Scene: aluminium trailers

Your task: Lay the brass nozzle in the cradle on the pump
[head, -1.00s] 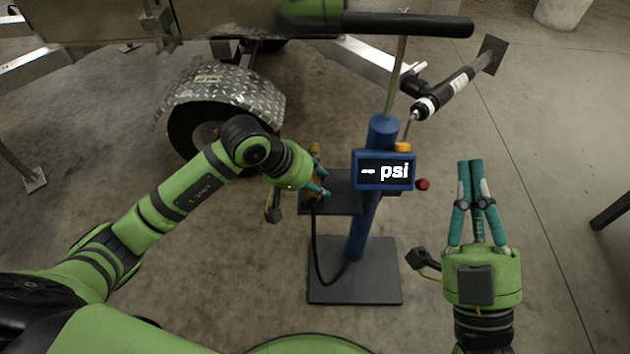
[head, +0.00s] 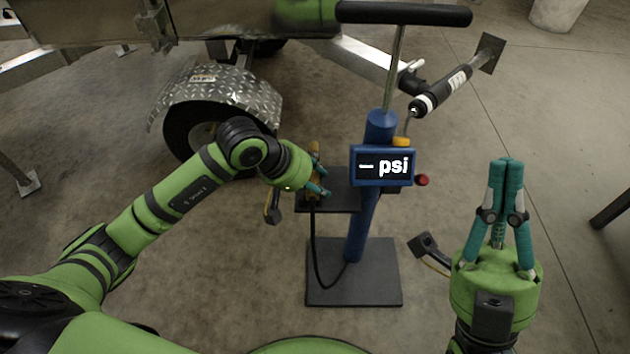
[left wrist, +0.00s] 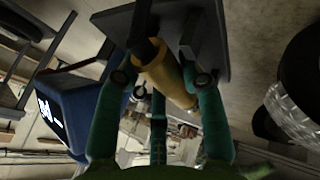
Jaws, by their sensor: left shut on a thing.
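The blue pump (head: 369,220) stands upright on a dark base plate. A dark side shelf (head: 340,190) projects from its column to the left; it also shows in the left wrist view (left wrist: 219,20). My left gripper (head: 320,180) is at the shelf's left end, shut on the brass nozzle (head: 315,155). In the left wrist view the nozzle (left wrist: 165,75) lies between the fingers, close to the shelf and a dark block (left wrist: 192,38), perhaps part of the cradle. I cannot tell whether it rests there. My right gripper (head: 507,165) is shut and empty, right of the pump.
The psi display (head: 383,166) and a red knob (head: 422,180) are on the column near the shelf. A black hose (head: 316,250) hangs below the shelf. A trailer wheel under a diamond-plate fender (head: 215,88) stands behind my left arm.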

